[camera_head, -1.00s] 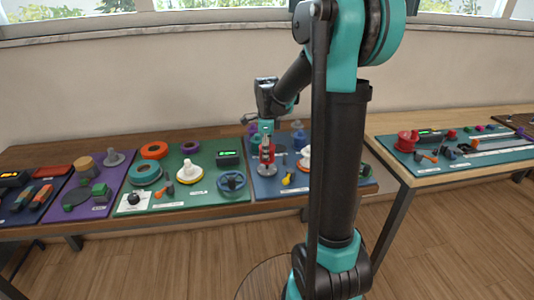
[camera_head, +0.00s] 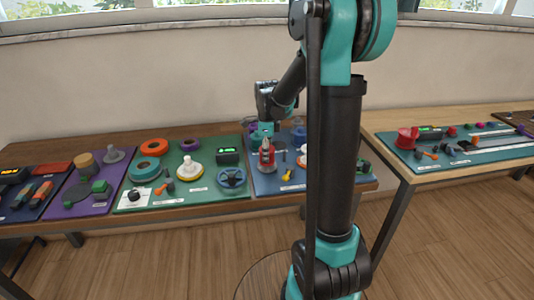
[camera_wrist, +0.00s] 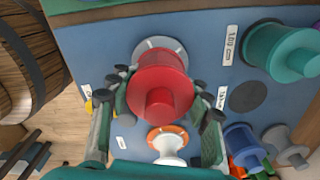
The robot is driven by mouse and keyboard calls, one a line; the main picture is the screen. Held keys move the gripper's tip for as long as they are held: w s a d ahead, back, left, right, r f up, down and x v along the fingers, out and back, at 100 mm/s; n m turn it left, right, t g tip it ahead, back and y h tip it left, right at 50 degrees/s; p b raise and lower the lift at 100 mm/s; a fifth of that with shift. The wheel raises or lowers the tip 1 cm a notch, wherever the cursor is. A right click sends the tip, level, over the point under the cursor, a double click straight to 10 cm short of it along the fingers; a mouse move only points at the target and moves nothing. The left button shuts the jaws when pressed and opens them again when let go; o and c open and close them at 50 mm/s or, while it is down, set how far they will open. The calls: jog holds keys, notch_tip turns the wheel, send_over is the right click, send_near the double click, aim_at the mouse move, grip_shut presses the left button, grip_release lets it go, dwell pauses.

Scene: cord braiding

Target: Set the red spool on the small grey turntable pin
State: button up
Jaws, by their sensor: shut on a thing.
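My gripper (camera_wrist: 160,100) is shut on the red spool (camera_wrist: 160,85), with a finger on each side of it. In the head view the red spool (camera_head: 267,157) hangs below my wrist over the blue board (camera_head: 262,188). In the wrist view a light grey disc (camera_wrist: 152,45), apparently the small grey turntable, shows behind the spool's upper edge. The spool covers the rest of the disc, and its pin is hidden. I cannot tell how high the spool is above the disc or whether it touches.
In the wrist view a white spool on an orange ring (camera_wrist: 168,142) stands close below the held spool. A teal spool (camera_wrist: 283,52), a dark disc (camera_wrist: 247,97), a blue spool (camera_wrist: 243,147) and a grey spool (camera_wrist: 287,143) lie to the right.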

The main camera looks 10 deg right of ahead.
jog(key=shift+f, duration=0.15)
jog(key=shift+f, duration=0.35)
jog(key=shift+f, duration=0.35)
jog(key=o, duration=1.2)
jog(key=shift+o, duration=0.2)
jog(key=shift+r, duration=4.05)
